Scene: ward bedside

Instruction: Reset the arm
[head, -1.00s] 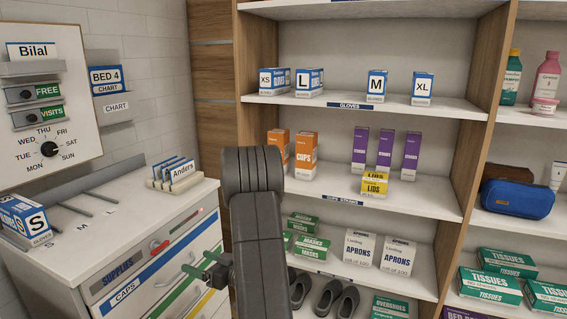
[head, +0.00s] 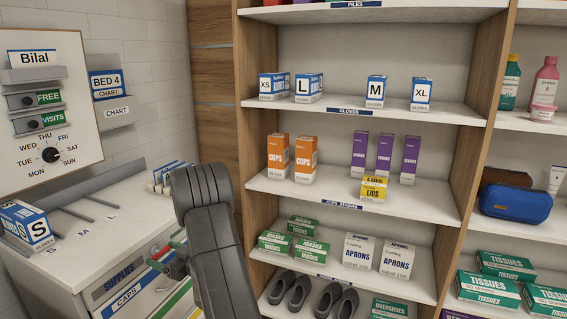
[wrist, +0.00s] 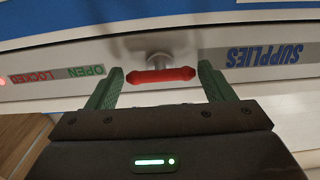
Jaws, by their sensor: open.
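My gripper (wrist: 161,76) is open in the wrist view, its two green fingers pointing at the front of the supplies cabinet. A red latch handle (wrist: 162,76) on a metal stem lies level between the fingertips, with gaps showing at both ends. The gripper does not appear to be closed on it. In the head view my gripper (head: 168,256) is small, close to the cabinet front (head: 118,272), with my dark arm link partly in front of it.
Labels reading OPEN and LOCKED (wrist: 40,80) and a red light lie beside the latch. Stocked shelves (head: 350,112) stand to the right.

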